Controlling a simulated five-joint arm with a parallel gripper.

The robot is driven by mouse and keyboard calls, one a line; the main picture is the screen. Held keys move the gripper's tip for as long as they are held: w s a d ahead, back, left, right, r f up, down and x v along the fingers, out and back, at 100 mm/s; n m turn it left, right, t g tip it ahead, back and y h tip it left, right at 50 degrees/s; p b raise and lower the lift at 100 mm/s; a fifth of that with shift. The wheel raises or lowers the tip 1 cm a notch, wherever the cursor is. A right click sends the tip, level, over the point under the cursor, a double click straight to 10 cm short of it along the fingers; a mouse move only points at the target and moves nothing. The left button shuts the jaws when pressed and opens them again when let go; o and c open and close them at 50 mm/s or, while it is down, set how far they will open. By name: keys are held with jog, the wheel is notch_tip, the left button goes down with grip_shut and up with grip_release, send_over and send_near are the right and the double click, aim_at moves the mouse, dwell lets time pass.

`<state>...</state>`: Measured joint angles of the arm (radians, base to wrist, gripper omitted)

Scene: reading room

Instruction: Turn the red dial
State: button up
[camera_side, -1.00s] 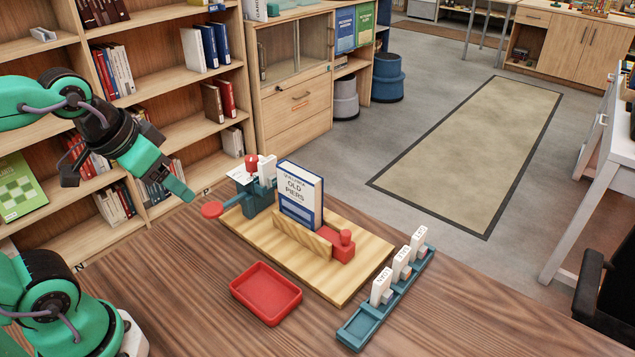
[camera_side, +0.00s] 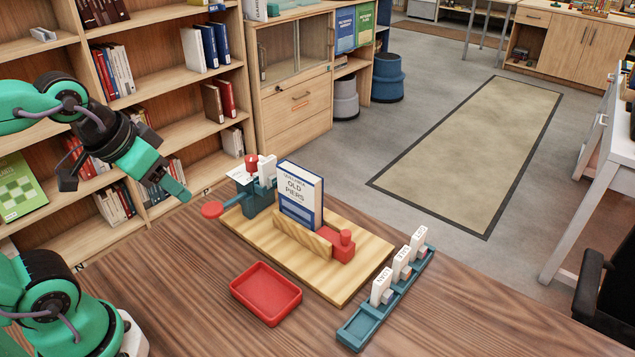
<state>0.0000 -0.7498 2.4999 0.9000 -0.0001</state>
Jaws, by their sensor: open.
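I cannot tell for sure which of the two is the dial. My gripper (camera_side: 126,188) is at the left, above the table's far edge, with its jaws apart and nothing between them. Its green finger tip lies just left of the red disc in the picture and appears apart from it.
The wooden board (camera_side: 352,278) also bears an upright book (camera_side: 301,194) and a red block (camera_side: 342,247). A red tray (camera_side: 266,293) lies in front. A teal rack (camera_side: 358,329) with white labelled pieces stands to the right.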

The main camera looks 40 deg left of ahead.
jog(key=w, duration=0.1)
jog(key=n+g, duration=0.6)
send_over(252, 158)
jog(key=f, duration=0.3)
jog(key=shift+s+d, duration=0.15)
jog(key=shift+s, duration=0.1)
jog(key=shift+w+a+f+n, duration=0.2)
jog(key=shift+w+n, duration=0.1)
jog(key=shift+f, duration=3.9)
jog(key=shift+c, duration=0.4)
